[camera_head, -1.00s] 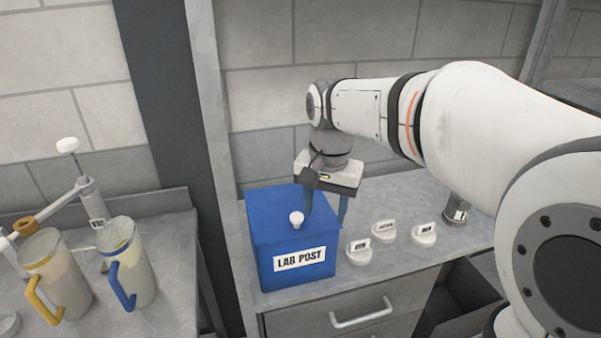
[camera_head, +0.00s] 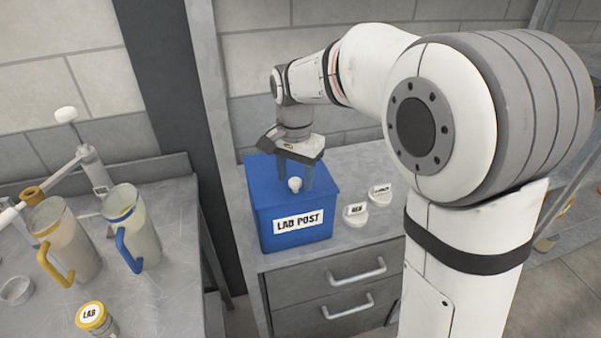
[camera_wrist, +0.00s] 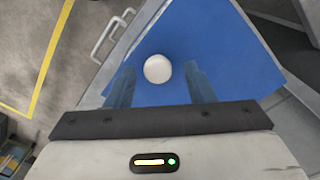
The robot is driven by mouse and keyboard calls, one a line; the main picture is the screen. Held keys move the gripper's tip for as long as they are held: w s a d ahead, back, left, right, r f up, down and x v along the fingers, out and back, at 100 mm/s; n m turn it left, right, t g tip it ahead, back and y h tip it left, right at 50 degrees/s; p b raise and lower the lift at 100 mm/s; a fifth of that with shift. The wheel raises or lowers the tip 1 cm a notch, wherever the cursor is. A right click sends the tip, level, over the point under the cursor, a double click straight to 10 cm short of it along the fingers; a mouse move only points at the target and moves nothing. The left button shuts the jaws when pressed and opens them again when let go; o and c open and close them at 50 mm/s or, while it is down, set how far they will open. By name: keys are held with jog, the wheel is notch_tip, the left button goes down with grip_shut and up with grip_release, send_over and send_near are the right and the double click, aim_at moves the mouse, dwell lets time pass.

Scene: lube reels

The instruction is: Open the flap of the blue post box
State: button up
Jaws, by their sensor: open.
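The blue post box (camera_head: 290,240) stands on the grey counter, with a "LAB POST" label on its front. Its top is a blue flap (camera_head: 262,175), lying shut, with a white round knob (camera_head: 294,184) near the front edge. My gripper (camera_head: 294,180) points down over the flap, just behind the knob in the head view. In the wrist view the knob (camera_wrist: 158,69) shows ahead of and between the two open blue fingers (camera_wrist: 160,88). The gripper is empty. Whether the fingertips touch the flap I cannot tell.
Drawers with metal handles (camera_head: 357,268) are below. My arm covers the right side.

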jog(key=shift+c, duration=0.5)
grip_shut()
